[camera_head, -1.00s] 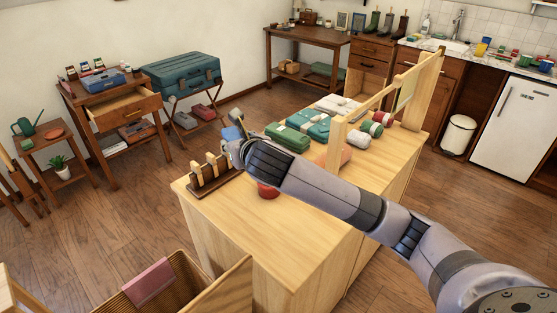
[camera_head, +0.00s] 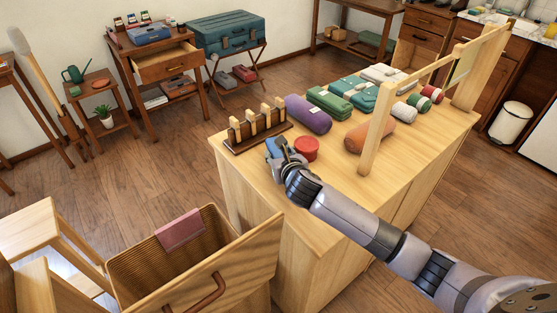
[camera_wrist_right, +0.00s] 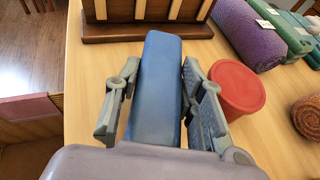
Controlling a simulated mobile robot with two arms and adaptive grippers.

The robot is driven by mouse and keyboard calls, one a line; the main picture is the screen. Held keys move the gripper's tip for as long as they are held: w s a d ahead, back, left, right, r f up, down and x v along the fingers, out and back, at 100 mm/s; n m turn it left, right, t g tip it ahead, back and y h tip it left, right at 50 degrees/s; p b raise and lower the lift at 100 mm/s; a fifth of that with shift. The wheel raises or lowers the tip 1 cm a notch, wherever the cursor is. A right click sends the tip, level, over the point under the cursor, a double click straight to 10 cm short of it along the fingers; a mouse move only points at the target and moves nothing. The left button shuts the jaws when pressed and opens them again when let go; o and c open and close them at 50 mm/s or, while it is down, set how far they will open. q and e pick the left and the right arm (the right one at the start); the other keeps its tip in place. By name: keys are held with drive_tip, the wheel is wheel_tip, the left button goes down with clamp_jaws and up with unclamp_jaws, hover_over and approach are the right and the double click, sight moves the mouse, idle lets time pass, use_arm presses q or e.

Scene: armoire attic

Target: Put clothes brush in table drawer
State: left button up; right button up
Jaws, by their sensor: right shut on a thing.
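My right gripper (camera_head: 282,150) is shut on a long blue thing that I take for the clothes brush (camera_head: 271,147). The right wrist view shows the smooth blue face of the clothes brush (camera_wrist_right: 160,85) between both fingers; no bristles show. It is over the wooden island's top, in front of the slotted rack and beside a red tin; I cannot tell whether it touches the top. The table drawer (camera_head: 168,67) is pulled open in the small dark table (camera_head: 122,62) at the back left. My left gripper is not in view.
The slotted rack (camera_head: 233,145), red tin (camera_head: 306,149), purple roll (camera_head: 309,115) and a wooden frame (camera_head: 375,135) crowd the island top (camera_head: 330,190). A wooden bin (camera_head: 140,270) stands at front left. Open floor (camera_head: 170,165) lies between the island and the small table.

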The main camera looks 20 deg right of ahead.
drive_tip(key=shift+f, duration=1.15)
drive_tip(key=o, duration=1.2)
